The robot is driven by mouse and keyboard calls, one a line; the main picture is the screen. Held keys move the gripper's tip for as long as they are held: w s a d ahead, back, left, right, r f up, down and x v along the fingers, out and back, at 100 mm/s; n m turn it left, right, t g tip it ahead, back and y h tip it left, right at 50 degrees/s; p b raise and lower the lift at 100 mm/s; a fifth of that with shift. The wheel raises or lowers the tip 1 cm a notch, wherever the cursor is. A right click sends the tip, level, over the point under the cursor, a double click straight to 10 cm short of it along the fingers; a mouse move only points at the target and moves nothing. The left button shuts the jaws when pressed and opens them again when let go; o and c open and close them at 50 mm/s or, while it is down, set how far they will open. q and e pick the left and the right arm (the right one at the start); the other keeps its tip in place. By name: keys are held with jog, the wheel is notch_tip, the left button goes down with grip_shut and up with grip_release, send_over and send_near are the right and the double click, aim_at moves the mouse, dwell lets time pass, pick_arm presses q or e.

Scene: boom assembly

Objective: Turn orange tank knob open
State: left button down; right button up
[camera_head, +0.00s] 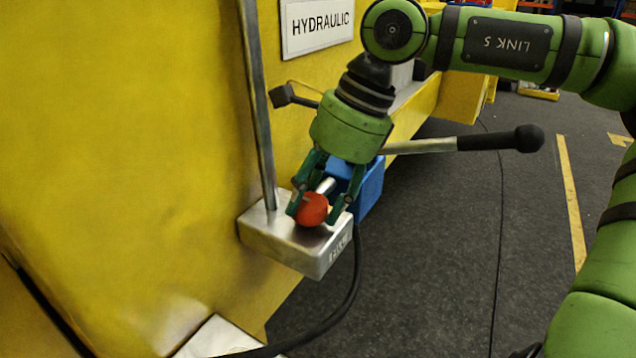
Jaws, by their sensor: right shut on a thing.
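The orange knob (312,209) is round and sits on top of a silver metal tank block (296,244), in the middle of the head view. My right gripper (315,212) comes down from above on the green arm. Its two dark green fingers stand on either side of the knob and are shut on it. Part of the knob's far side is hidden by the fingers. My left gripper is not in view.
A yellow machine wall (120,150) fills the left, with a HYDRAULIC sign (317,24). A metal pipe (258,110) rises from the block. A blue box (371,188) and a black-handled lever (500,139) are close behind my gripper. A black hose (350,290) hangs below.

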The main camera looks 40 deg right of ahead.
jog(key=shift+w+r+n+p, duration=0.2)
jog(key=shift+r+n+p, duration=0.1)
jog(key=shift+n, duration=0.3)
jog(key=o, duration=1.1)
jog(key=shift+a, duration=0.1)
jog(key=shift+w+a+f, duration=0.1)
jog(key=shift+a+f, duration=0.05)
